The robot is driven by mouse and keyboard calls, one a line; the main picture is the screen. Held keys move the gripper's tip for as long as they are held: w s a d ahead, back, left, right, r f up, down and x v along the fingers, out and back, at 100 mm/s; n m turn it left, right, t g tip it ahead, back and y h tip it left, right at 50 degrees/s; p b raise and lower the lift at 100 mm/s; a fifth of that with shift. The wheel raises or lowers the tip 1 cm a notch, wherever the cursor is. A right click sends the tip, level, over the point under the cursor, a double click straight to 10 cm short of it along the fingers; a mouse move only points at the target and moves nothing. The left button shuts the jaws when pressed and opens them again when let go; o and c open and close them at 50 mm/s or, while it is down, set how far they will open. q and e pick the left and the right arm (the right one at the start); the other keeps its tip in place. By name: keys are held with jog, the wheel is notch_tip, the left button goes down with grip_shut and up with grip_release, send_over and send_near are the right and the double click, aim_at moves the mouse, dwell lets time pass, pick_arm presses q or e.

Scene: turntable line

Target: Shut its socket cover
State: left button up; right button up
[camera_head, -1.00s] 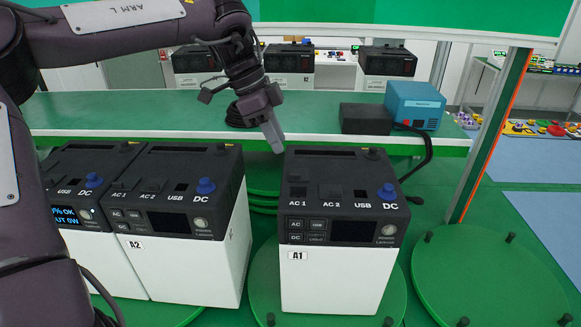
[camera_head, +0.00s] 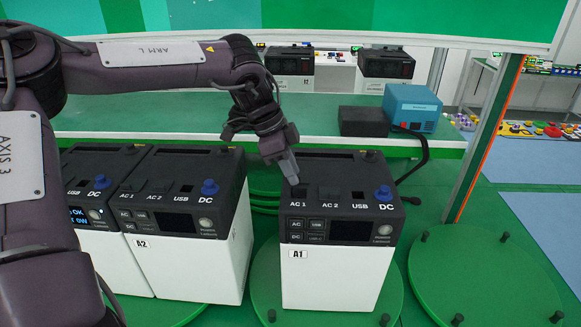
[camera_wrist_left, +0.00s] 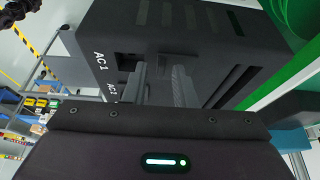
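The unit labelled A1 (camera_head: 333,272) is a white box with a dark top. It stands on a green turntable (camera_head: 262,270). On its top, the AC 1 socket (camera_head: 298,193) shows as a dark recess. The AC 2 position (camera_head: 330,192) beside it looks covered. My left gripper (camera_head: 291,178) points down at the rear-left edge of AC 1 and partly hides the spot where its cover would be. In the left wrist view its two fingers (camera_wrist_left: 162,85) are apart over the dark top, with no object clearly held. I cannot tell whether they touch the cover. My right gripper is not in view.
Unit A2 (camera_head: 190,262) and another unit (camera_head: 95,245) stand to the left. A blue box (camera_head: 411,107) and a black box (camera_head: 364,120) with a cable sit on the green shelf behind. An empty turntable (camera_head: 485,280) is at right, beside an upright post (camera_head: 488,135).

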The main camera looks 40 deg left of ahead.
aim_at(289, 199)
pick_arm(q)
jog(key=shift+w+a, duration=0.1)
grip_shut()
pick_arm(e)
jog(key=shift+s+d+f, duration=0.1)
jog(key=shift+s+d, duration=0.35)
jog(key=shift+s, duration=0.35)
